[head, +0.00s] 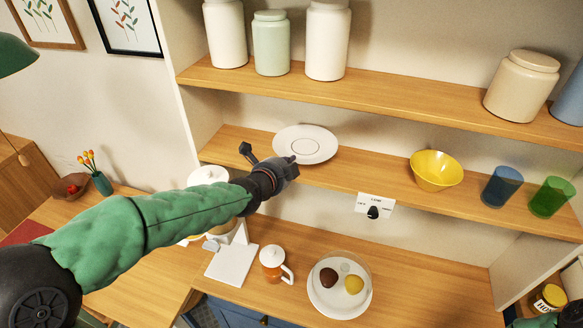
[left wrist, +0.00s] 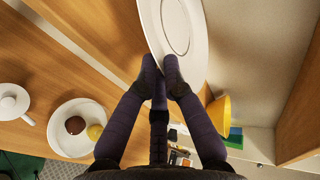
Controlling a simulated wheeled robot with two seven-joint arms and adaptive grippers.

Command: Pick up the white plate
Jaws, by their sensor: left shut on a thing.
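The white plate (head: 318,135) is at the left part of the middle wooden shelf in the head view. My left gripper (head: 285,163) reaches it from the front left and is shut on its near rim. In the left wrist view, the plate (left wrist: 192,45) extends up from between the fingertips (left wrist: 162,68), which pinch its edge. I cannot tell whether the plate still touches the shelf.
On the same shelf (head: 385,180) stand a yellow bowl (head: 437,171), a blue glass (head: 502,187) and a green glass (head: 552,197). Canisters (head: 271,45) line the shelf above. Below are an orange-and-white mug (head: 272,266) and a domed dish (head: 340,300).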

